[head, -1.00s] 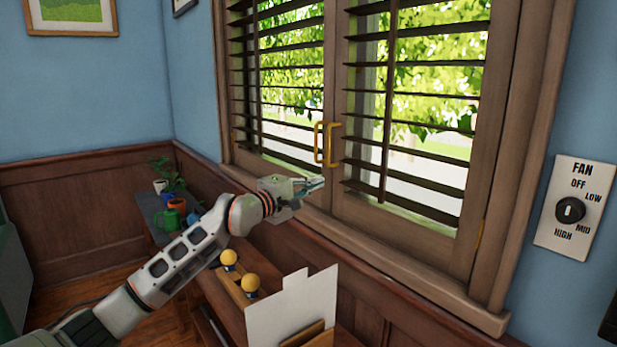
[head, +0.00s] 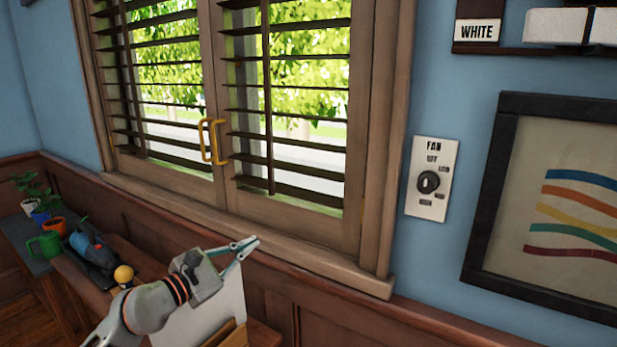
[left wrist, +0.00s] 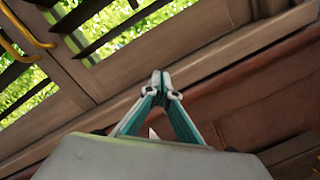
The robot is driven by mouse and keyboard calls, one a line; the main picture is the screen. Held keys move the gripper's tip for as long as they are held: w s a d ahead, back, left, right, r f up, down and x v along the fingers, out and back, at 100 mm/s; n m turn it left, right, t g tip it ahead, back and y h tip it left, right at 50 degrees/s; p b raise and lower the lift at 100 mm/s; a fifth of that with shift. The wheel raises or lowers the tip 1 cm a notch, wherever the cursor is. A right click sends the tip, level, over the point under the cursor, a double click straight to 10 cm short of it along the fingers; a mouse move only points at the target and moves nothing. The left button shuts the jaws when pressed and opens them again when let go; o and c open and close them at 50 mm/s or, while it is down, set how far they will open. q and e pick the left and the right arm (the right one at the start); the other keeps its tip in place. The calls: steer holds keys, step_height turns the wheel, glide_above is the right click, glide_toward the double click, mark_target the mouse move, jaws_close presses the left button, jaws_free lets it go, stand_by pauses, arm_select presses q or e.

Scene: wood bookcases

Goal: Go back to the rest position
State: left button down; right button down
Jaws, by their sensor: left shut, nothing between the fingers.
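My left gripper (head: 247,246) is in front of the window sill, at the lower middle of the head view. Its fingers are together and hold nothing. In the left wrist view the fingertips (left wrist: 160,80) meet below the sill and the shutter slats. My left arm comes in from the bottom left, over the shelf top. My right gripper is not in view.
The shuttered window with yellow handles (head: 211,141) is behind my gripper. A fan dial plate (head: 431,180) and a framed picture (head: 560,210) are on the right wall.

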arm_select(q)
steer(key=s+a+f+m+g+y+p, duration=0.1)
steer(key=s+f+m+y, duration=0.3)
steer(key=s+f+m, duration=0.8)
steer(key=s+a+f+m+g+y+p, duration=0.1)
steer(key=s+a+f+m+g+y, duration=0.2)
steer(key=s+f+m, duration=0.9)
steer(key=s+a+f+y, duration=0.1)
steer(key=s+f, duration=1.1)
steer(key=f, duration=0.1)
steer(key=shift+s+f+m, duration=0.35)
steer(key=shift+s+m, duration=0.05)
steer(key=shift+a, duration=0.1)
